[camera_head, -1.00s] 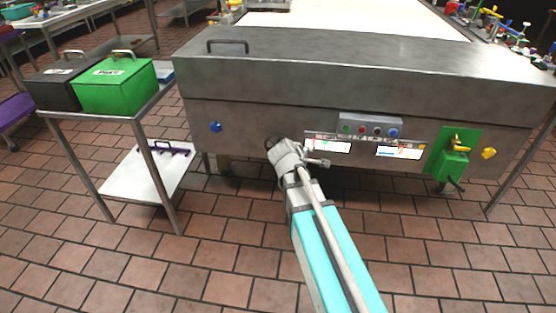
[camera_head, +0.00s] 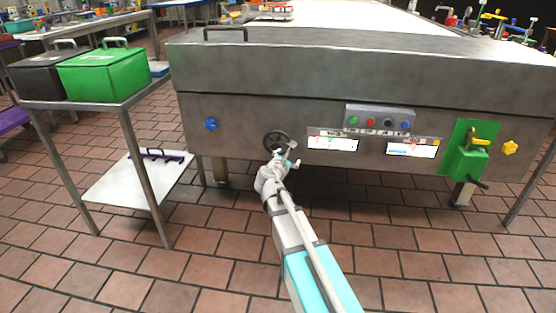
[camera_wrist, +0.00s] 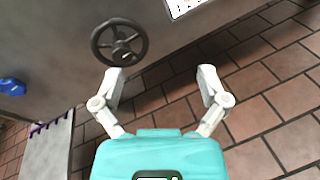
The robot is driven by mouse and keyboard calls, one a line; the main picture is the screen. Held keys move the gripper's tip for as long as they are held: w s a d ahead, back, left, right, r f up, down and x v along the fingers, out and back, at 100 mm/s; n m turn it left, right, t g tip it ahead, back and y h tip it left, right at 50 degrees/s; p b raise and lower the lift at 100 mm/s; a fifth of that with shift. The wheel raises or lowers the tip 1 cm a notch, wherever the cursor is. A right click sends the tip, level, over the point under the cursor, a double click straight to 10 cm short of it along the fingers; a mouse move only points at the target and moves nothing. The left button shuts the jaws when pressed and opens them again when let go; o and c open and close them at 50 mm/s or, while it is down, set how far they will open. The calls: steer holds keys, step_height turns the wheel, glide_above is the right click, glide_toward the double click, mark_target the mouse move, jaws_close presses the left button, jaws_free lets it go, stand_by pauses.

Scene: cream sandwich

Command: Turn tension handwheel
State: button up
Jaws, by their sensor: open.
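The tension handwheel is a dark round spoked wheel (camera_head: 277,141) on the front panel of the steel machine. It also shows in the wrist view (camera_wrist: 119,42), at the upper left and beyond my fingertips. My gripper (camera_head: 284,160) is just below and in front of the wheel in the head view. In the wrist view my gripper (camera_wrist: 165,75) has its two light grey fingers spread wide with nothing between them. The left fingertip appears close below the wheel's lower rim. I cannot tell whether it touches.
The machine front (camera_head: 240,110) carries a blue knob (camera_head: 211,125), a button box (camera_head: 379,120), two screens, a green valve unit (camera_head: 465,158) and a yellow knob (camera_head: 510,147). A side cart (camera_head: 125,118) with a green box (camera_head: 103,75) stands left. The tiled floor in front is clear.

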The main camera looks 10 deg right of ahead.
mark_target(276, 148)
steer(key=w+a+f+n+t+y+b, duration=0.2)
steer(key=w+a+f+n+t+b, duration=0.1)
steer(key=n+b, duration=0.5)
step_height(276, 148, down, 4)
steer(key=w+a+n, duration=0.1)
steer(key=a, duration=0.1)
steer(key=shift+w+a+r+b, duration=0.15)
steer(key=shift+w+a+b, duration=0.1)
steer(key=shift+a+b, duration=0.1)
steer(key=x, duration=1.3)
steer(key=shift+w+a+r, duration=0.1)
steer(key=shift+w, duration=0.35)
